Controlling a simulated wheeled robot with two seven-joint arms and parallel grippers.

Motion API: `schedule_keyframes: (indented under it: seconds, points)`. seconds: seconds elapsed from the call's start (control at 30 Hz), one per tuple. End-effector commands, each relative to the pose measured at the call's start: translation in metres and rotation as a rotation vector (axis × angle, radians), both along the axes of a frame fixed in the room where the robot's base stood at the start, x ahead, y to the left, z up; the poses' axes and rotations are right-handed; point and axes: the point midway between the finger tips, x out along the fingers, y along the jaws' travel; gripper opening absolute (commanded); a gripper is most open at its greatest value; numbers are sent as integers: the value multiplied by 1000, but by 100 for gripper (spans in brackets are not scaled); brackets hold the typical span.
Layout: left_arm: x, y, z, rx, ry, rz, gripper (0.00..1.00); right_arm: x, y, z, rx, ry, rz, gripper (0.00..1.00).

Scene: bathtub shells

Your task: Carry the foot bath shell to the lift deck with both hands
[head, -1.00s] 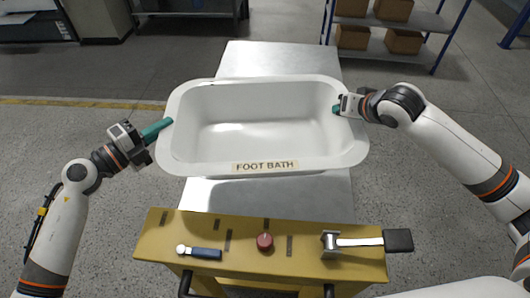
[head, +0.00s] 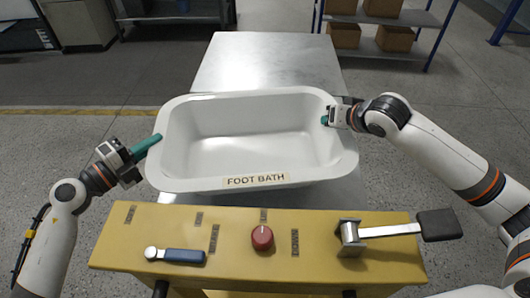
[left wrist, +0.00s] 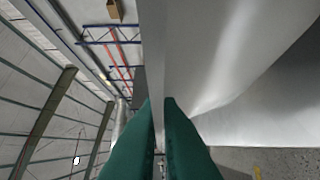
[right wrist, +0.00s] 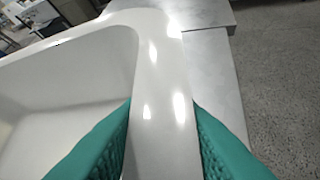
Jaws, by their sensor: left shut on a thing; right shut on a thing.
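The white foot bath shell (head: 258,138), labelled FOOT BATH on its front, is held over the near part of the grey metal deck (head: 265,62). My left gripper (head: 155,139) is shut on the shell's left rim; in the left wrist view its green fingers (left wrist: 161,105) pinch the white wall. My right gripper (head: 326,119) is shut on the right rim; in the right wrist view its fingers (right wrist: 160,110) sit on either side of the rim (right wrist: 158,80). The shell looks roughly level. Whether it touches the deck I cannot tell.
A yellow control panel (head: 235,262) stands in front, with a red knob (head: 262,238), a blue-handled lever (head: 184,256) and a black-handled lever (head: 436,225). Shelving with cardboard boxes (head: 394,38) stands at the back right. The far part of the deck is clear.

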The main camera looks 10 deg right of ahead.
Motion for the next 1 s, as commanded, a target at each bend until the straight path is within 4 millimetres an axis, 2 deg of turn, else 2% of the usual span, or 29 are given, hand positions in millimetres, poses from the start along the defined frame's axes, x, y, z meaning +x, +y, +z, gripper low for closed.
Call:
schedule_keyframes:
  seconds: [0.47, 1.0]
  points:
    - [-2, -3, 0, -2, -3, -9, 0, 0, 3, 0, 5, -5, 5, 0]
    - [-2, -3, -27, -2, -3, -9, 0, 0, 3, -27, 5, -5, 5, 0]
